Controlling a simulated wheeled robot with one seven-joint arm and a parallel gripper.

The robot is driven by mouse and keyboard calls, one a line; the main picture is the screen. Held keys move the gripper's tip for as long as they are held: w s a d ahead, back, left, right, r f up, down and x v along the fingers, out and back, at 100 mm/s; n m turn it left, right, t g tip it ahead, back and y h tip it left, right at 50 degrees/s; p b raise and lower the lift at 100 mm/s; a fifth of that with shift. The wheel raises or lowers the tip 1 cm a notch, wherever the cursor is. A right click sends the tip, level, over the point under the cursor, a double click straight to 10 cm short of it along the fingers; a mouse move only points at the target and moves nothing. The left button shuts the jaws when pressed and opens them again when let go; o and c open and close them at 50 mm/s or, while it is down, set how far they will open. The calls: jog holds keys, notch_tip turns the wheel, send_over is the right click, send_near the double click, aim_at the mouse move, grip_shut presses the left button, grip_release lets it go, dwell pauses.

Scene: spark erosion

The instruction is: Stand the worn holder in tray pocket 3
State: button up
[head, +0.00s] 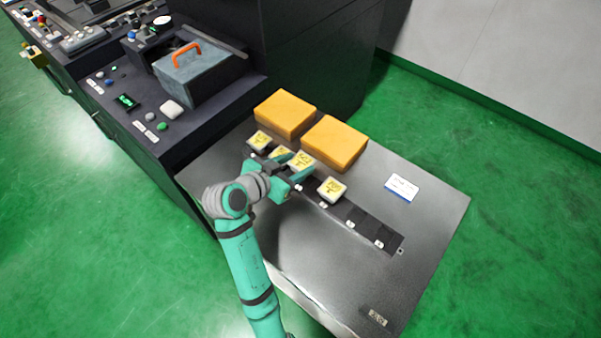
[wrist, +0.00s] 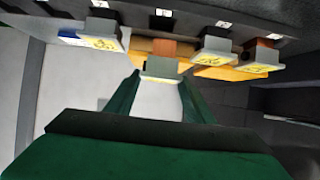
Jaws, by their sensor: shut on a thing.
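My gripper (head: 291,174) is shut on a pale holder (head: 304,161) with a yellow marked top, over the tray row. In the wrist view the held holder (wrist: 160,68) sits between the fingertips, with a brown block on it. It lines up with the third pocket from the left in the head view. A gap shows between it and the dark pocket (wrist: 162,23), so it looks raised. Whether it is the worn one I cannot read. The tray strip (head: 396,241) also bears a holder on the right (head: 332,189) and holders on the left (head: 259,140).
Two orange blocks (head: 285,113) (head: 335,142) lie behind the row. The tray's right end has dark empty pockets (head: 359,214). A white card (head: 402,187) lies on the grey table (head: 430,215). A dark machine with a control panel (head: 125,103) stands at the left.

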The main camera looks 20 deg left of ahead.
jog(key=shift+w+d+f, duration=0.25)
jog(key=shift+d+f, duration=0.2)
jog(key=shift+f, duration=0.1)
jog(key=shift+w+d+f, duration=0.1)
jog(key=shift+f, duration=0.75)
jog(key=shift+w+d+f, duration=0.1)
jog(key=shift+f, duration=0.75)
jog(key=shift+f, duration=0.1)
jog(key=o, duration=1.6)
jog(key=shift+f, duration=0.15)
jog(key=shift+c, duration=0.2)
jog(key=shift+a+r, duration=0.1)
jog(key=shift+r, duration=0.1)
jog(key=shift+s+a+r, duration=0.1)
jog(key=shift+s+r, duration=0.1)
jog(key=shift+s, duration=0.15)
jog(key=v, duration=1.1)
jog(key=shift+s, duration=0.2)
